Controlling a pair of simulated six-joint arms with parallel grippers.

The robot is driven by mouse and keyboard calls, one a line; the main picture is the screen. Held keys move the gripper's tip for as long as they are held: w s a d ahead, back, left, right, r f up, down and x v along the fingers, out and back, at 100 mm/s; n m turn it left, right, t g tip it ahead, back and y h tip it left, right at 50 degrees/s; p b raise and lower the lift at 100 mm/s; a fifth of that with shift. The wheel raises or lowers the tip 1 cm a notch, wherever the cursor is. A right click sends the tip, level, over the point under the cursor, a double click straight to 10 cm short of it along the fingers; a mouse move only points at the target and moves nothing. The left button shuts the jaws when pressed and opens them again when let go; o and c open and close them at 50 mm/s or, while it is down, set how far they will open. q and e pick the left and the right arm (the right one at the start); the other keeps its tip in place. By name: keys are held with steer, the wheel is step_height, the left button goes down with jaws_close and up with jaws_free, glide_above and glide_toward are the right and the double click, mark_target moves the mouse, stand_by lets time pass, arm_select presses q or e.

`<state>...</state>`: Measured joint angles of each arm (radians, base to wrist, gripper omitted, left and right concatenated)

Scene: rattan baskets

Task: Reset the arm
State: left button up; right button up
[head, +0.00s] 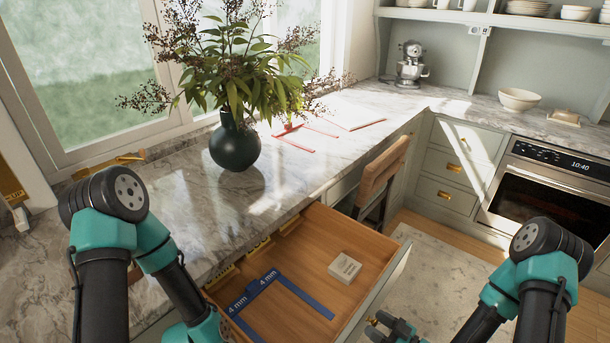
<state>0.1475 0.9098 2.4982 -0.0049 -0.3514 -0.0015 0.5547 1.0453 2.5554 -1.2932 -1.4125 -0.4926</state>
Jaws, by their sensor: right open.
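My right arm comes in at the lower right. Its dark gripper (385,326) is open at the bottom edge, just right of the open drawer's front, with nothing seen between its fingers. My left arm comes in at the lower left and bends down toward the bottom edge near the drawer's left side. Its gripper is out of view. The open wooden drawer (305,255) holds a small white box (345,267) and a blue U-shaped marking (305,300) with "4 mm" labels. The box lies apart from the marking, to its upper right.
The marble counter (190,210) carries a dark vase (235,145) with leafy branches and red-edged items (294,139). A wooden chair (382,170) stands behind the drawer. An oven (555,185) is at the right. The floor rug (440,270) looks clear.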

steer(key=shift+w+a, duration=0.1)
stand_by(0.3)
step_height(320, 180, down, 8)
steer(key=s+d+m+g+h, duration=0.1)
steer(key=d+m+g+h, duration=0.1)
steer(key=g+h, duration=0.35)
steer(key=s+m+g+h, duration=0.4)
steer(key=s+m+g, duration=0.1)
steer(key=s+m, duration=0.1)
steer(key=shift+s+r+m, duration=0.3)
steer(key=shift+m, duration=0.4)
